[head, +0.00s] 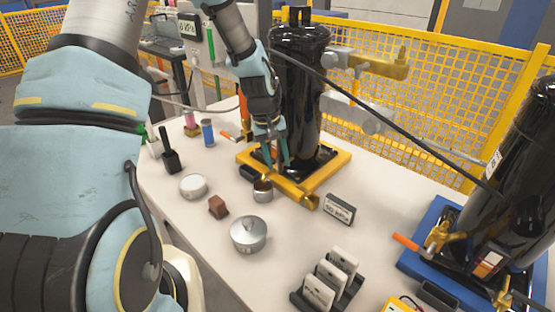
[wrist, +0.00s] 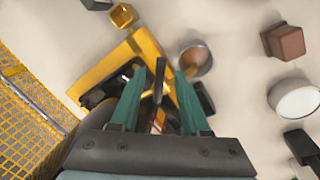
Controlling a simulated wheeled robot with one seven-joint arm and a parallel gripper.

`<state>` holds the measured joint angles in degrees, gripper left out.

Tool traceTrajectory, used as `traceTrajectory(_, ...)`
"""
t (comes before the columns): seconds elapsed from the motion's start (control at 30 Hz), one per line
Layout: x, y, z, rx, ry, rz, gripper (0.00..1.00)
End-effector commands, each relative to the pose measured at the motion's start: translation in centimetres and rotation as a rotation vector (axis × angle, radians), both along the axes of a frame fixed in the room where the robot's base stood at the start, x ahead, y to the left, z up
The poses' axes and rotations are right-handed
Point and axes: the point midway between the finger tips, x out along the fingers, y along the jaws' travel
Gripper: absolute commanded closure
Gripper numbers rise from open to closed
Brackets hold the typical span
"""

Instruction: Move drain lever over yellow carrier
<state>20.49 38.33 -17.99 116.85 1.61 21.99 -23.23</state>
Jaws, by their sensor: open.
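The yellow carrier (head: 318,197) sits on the bench under a tall black compressor (head: 300,95). It also shows in the wrist view (wrist: 98,70). My gripper (head: 279,163) points down at the carrier's near side, beside the compressor's base. In the wrist view my gripper (wrist: 160,71) has its two green fingers apart. A slim dark bar, perhaps the drain lever (wrist: 159,78), shows in the gap between them; I cannot tell whether either finger touches it. The lever's mount is hidden by my fingers.
A metal cup (head: 263,191) stands close to the carrier's near edge. A blue carrier (head: 416,262) with another compressor is at right. Yellow mesh fencing (head: 440,125) stands behind.

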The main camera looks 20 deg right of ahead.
Motion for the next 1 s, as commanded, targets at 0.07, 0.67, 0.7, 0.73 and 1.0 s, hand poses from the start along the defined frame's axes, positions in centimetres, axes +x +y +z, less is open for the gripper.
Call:
traceTrajectory(0.07, 0.0, 0.0, 0.1, 0.0, 0.0, 0.0, 0.54)
traceTrajectory(0.67, 0.5, 1.8, 9.2, -0.002, -0.004, 0.001, 0.54)
traceTrajectory(0.7, 0.5, 1.9, 9.6, -0.002, -0.002, 0.002, 0.54)
traceTrajectory(0.73, 0.5, 1.9, 9.9, 0.0, -0.002, 0.001, 0.54)
traceTrajectory(1.0, 0.5, 2.1, 10.6, 0.0, 0.001, 0.0, 0.54)
